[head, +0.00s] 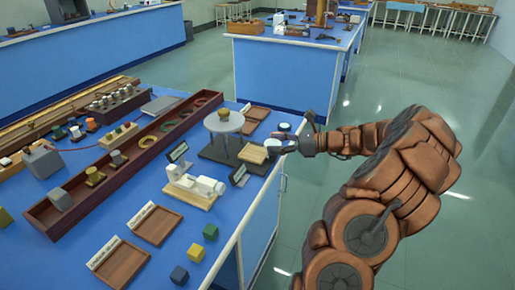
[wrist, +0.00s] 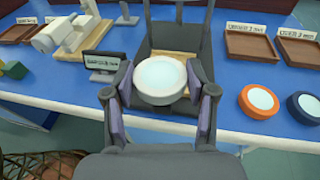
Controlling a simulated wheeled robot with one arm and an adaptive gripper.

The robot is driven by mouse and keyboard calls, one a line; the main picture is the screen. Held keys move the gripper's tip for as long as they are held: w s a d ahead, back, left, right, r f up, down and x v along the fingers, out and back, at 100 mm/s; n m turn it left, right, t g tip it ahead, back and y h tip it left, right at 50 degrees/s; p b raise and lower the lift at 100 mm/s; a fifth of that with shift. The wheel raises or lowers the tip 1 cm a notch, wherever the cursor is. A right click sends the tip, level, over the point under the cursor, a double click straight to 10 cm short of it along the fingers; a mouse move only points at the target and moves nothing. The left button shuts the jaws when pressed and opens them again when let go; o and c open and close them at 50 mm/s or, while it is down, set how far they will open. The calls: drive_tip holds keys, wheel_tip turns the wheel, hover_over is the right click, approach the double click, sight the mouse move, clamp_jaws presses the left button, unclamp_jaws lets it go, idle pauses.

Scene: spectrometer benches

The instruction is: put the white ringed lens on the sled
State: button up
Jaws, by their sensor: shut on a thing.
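The white ringed lens (wrist: 160,92), a pale disc in a white ring, is between the fingertips of my gripper (wrist: 161,80) in the wrist view. My gripper is shut on it. In the head view my gripper (head: 289,144) is at the bench's right edge, and the lens is hard to make out there. A light wooden plate (head: 253,154), which looks like the sled, lies on a dark base just left of my gripper. In the wrist view this plate (wrist: 178,59) shows just beyond the lens, partly hidden by it. I cannot tell whether they touch.
An orange ringed lens (wrist: 258,101) and a blue ringed lens (wrist: 306,109) lie right of my gripper in the wrist view. Beyond them are wooden trays (wrist: 252,44). A small sign (wrist: 101,62) stands on the left. A round grey table (head: 223,122) rises beside the plate.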

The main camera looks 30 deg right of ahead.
sight(258, 153)
drive_tip(key=x, duration=0.4)
drive_tip(key=w+d+x, duration=0.1)
drive_tip(key=x, duration=0.1)
drive_tip(key=shift+w+a+r, duration=0.1)
drive_tip(key=shift+a+r, duration=0.05)
drive_tip(key=shift+r, duration=0.15)
drive_tip(key=shift+f, duration=1.85)
drive_tip(key=shift+f, duration=0.35)
